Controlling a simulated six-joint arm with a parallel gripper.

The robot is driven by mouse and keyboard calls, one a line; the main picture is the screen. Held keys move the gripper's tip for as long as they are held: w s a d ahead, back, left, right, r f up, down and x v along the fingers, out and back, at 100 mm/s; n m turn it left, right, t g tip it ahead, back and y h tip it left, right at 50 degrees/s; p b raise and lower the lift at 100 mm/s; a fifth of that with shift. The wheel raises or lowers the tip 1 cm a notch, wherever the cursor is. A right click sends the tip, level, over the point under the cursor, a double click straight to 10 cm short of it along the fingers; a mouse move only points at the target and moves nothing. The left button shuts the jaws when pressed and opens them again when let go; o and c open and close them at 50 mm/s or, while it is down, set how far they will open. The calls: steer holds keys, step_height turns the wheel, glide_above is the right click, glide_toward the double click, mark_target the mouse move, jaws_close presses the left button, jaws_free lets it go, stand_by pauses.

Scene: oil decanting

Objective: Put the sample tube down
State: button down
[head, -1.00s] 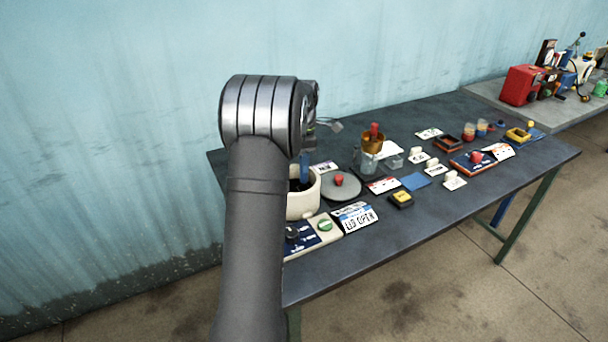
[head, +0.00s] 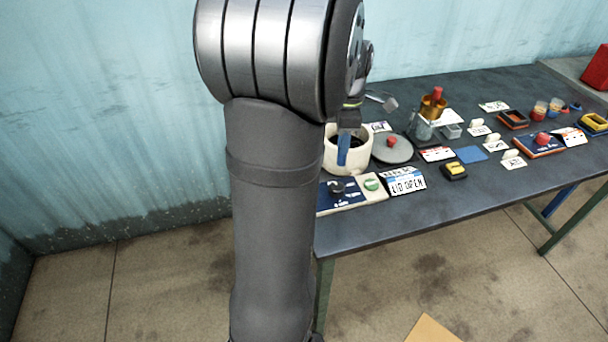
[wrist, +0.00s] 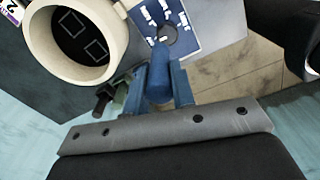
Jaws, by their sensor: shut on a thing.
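In the wrist view my gripper (wrist: 161,72) has its two blue fingers on either side of a blue rounded cylinder (wrist: 159,88), which I take for the sample tube. It is shut on it. The cylinder's far end is seen almost end-on, so I cannot tell what hangs below it. The cream pot (wrist: 36,62), with a dark inside, lies to the upper left of the fingers. In the head view, a blue part of my gripper (head: 344,150) shows in front of the cream pot (head: 362,162); my arm hides the rest.
A blue-and-cream panel (head: 322,203) with dark and green knobs lies before the pot. A grey disc (head: 405,153) with a red knob, a licence plate (head: 404,181) and a yellow-and-black block (head: 454,171) are to the right. Bare table (head: 440,215) runs along the front edge.

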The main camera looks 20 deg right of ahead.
steer(key=shift+w+a+f, duration=1.25)
steer(key=shift+w+f, duration=0.2)
steer(key=shift+f, duration=0.4)
steer(key=shift+w+a+f, duration=1.2)
steer(key=shift+w+f, duration=0.3)
steer(key=shift+f, duration=0.3)
steer(key=shift+w+a+f, duration=1.25)
steer(key=shift+w+f, duration=0.2)
steer(key=shift+f, duration=0.4)
steer(key=shift+f, duration=0.15)
steer(key=c, duration=1.2)
jaws_free()
step_height(320, 180, up, 12)
